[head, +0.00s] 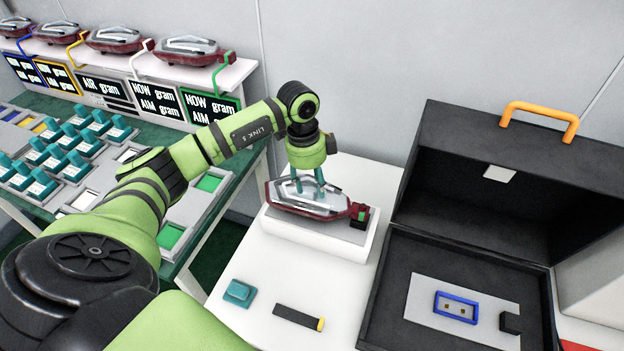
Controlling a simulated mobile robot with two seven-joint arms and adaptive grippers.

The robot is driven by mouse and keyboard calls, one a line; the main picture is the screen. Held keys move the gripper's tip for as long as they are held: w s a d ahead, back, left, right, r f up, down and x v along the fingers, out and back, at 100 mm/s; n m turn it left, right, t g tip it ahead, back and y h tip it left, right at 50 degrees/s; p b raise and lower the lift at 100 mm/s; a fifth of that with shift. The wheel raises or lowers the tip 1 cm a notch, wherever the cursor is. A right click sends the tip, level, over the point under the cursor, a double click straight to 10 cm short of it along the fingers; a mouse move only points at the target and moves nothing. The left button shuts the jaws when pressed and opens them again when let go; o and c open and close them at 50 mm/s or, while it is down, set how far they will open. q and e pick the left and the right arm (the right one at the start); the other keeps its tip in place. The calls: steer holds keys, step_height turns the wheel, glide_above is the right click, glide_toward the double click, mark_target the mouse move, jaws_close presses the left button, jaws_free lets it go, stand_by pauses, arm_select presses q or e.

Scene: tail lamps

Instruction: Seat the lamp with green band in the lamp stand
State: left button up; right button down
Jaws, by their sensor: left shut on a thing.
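The lamp with green band (290,207) is a dark red tail lamp with a clear and silver top. A small green mark shows at its right end. It lies lengthwise at the top of the white lamp stand (312,241), and I cannot tell whether it is fully down in it. A black block on the stand is beside the lamp's right end. My left gripper (308,185) points down from above and is shut on the middle of the lamp. My right gripper is not in view.
An open black case (395,294) with a blue-framed part stands at the right. A teal block (239,292) and a black bar with a yellow end (298,317) lie on the white table. Several lamps stand on a shelf (150,68) behind a green table at the left.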

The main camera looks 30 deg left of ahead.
arm_select(q)
steer(key=shift+f, duration=0.15)
steer(key=o, duration=1.5)
step_height(320, 180, up, 12)
steer(key=a, duration=0.1)
steer(key=shift+s+a, duration=0.2)
